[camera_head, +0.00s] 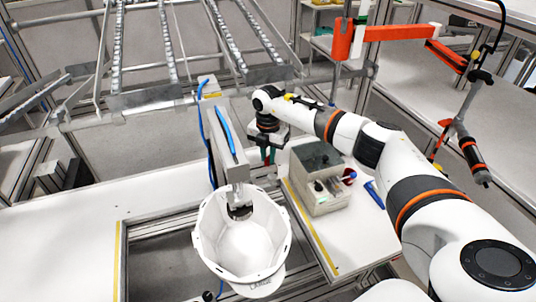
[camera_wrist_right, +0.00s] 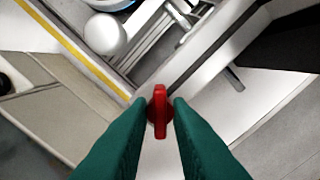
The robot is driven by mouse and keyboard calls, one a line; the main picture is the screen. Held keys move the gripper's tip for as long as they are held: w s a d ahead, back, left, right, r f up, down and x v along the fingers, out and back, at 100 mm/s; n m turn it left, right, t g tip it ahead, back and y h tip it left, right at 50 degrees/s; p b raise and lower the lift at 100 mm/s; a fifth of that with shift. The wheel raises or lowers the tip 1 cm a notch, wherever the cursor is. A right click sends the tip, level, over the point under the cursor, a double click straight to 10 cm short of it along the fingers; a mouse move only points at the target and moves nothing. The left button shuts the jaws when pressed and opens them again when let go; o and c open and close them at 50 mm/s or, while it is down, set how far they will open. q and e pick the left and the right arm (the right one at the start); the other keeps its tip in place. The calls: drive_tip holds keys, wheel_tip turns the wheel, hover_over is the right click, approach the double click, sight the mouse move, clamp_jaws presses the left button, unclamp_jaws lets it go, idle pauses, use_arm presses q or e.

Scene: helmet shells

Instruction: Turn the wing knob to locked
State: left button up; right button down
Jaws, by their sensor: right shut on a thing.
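The red wing knob (camera_wrist_right: 160,122) shows in the right wrist view, its flat wing standing between two green fingers. My right gripper (camera_head: 268,155) reaches down behind the grey box, beside the helmet fixture, in the head view. In the right wrist view my right gripper (camera_wrist_right: 160,104) is shut on the wing knob, one finger on each side. In the head view the knob is too small and covered to make out. I cannot read any locked mark. My left gripper is not in view.
A white helmet shell (camera_head: 243,235) hangs open side up on the grey fixture post (camera_head: 226,140). A grey box (camera_head: 318,180) with knobs stands right of it. A blue marker (camera_head: 374,194) lies beside the box. The white table (camera_head: 60,235) is clear at left.

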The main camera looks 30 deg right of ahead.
sight(268, 157)
drive_tip(key=c, duration=1.3)
unclamp_jaws()
drive_tip(key=shift+r, duration=0.15)
wheel_tip(268, 157, up, 12)
drive_tip(key=b, duration=0.3)
